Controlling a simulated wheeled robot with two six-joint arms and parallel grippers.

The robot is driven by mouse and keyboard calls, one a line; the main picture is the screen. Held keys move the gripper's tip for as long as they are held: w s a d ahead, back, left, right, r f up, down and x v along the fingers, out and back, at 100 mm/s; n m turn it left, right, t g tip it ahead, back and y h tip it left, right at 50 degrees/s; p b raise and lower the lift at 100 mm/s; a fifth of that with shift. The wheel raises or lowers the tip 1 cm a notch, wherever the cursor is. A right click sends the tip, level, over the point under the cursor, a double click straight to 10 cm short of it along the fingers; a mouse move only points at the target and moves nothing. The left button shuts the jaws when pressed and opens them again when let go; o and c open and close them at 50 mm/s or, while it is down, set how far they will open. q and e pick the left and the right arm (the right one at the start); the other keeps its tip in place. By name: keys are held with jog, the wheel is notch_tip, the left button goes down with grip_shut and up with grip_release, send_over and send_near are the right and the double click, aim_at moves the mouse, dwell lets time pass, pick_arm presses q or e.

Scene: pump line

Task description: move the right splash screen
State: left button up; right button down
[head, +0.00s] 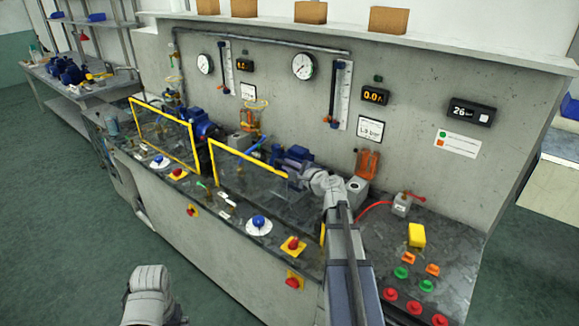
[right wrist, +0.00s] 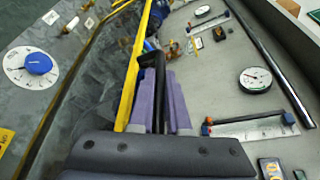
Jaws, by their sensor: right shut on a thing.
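The right splash screen (head: 245,157) is a clear panel with a yellow frame, standing along the front of the grey bench. Its yellow edge (right wrist: 134,70) runs up the right wrist view. My right gripper (head: 293,160) is at the screen's right end in the head view. In the right wrist view its purple fingers (right wrist: 163,98) are closed around a black handle beside the yellow edge. The left splash screen (head: 165,122) stands upright further left. Only a pale rounded part of my left arm shows at the bottom left; its fingers are not visible.
Behind the right screen are a blue pump (head: 295,157) and an orange-topped unit (head: 368,163). In front are a blue knob (head: 258,221) and a red-and-yellow switch (head: 293,245). Coloured buttons and a yellow block (head: 416,235) are at the right. Gauges hang on the wall behind.

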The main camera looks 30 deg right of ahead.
aim_at(292, 201)
notch_tip(292, 201, down, 15)
jog(key=b, duration=1.3)
jog(key=shift+b, duration=0.4)
jog(key=c, duration=0.9)
grip_release()
jog(key=shift+r, duration=0.1)
notch_tip(292, 201, up, 10)
jog(key=p, duration=1)
